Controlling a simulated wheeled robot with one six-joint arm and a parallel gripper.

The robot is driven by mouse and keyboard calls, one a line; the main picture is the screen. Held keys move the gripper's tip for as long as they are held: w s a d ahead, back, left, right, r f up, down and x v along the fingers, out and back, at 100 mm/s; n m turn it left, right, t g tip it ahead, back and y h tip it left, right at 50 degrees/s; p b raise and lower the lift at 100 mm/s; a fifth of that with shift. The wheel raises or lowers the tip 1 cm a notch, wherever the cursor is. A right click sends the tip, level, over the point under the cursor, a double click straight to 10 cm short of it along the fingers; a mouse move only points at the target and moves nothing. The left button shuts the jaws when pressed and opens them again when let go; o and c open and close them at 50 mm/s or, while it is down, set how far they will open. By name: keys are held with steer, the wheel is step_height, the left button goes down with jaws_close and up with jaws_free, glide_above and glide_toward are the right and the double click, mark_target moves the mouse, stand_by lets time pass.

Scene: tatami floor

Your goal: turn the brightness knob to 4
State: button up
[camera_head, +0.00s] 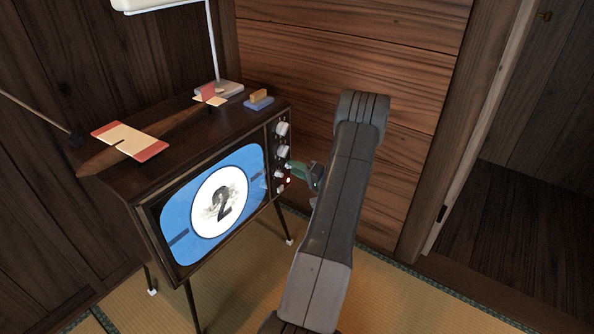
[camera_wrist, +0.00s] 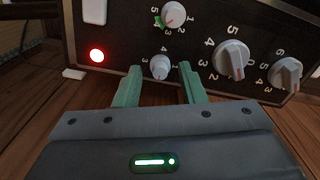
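The old television (camera_head: 133,221) has a dark front panel with several knobs on its right side. In the wrist view, a small pale knob (camera_wrist: 160,66) with numerals beside it sits between my fingertips. Another small knob (camera_wrist: 173,14) is above it, with a red line on its face and a green mark near a 4. I cannot read which knob is labelled brightness. My gripper (camera_wrist: 159,70) is open, its green fingers apart on either side of the lower small knob, with visible gaps. In the head view, my gripper (camera_head: 301,171) is at the panel's lower part.
Two larger grey knobs (camera_wrist: 232,58) (camera_wrist: 287,73) are to the right in the wrist view. A red light (camera_wrist: 97,56) glows at left. The screen (camera_head: 180,215) shows a 2. A lamp base (camera_head: 219,89) and small items stand on top. A wooden wall (camera_head: 345,45) is behind.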

jaws_close()
